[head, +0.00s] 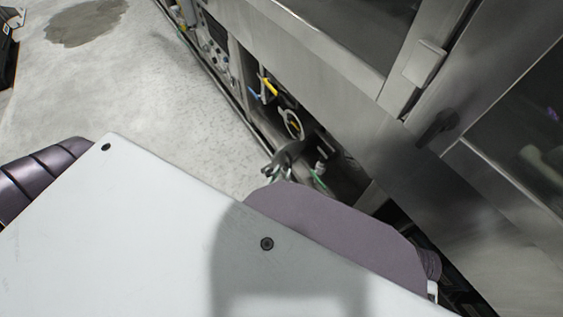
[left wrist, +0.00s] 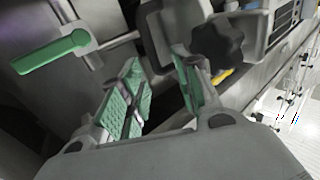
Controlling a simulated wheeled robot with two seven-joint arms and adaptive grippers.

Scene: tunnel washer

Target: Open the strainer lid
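My left gripper (head: 278,170) shows small in the head view, low beside the steel machine. In the left wrist view its two green-padded fingers (left wrist: 158,92) stand apart with a dark gap between them, holding nothing. Just beyond the fingertips are a grey rounded metal part (left wrist: 165,30) and a black lobed knob (left wrist: 217,42). I cannot tell for sure which part is the strainer lid, or whether a finger touches the knob. A green lever handle (left wrist: 50,52) is at the upper left of that view. My right gripper is out of view.
The steel machine (head: 300,52) fills the right side, with a door latch (head: 424,64). A yellow handle (head: 268,86) and a ringed fitting (head: 291,124) sit in its lower bay. The grey floor (head: 150,90) at left is open, with a dark patch (head: 85,20).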

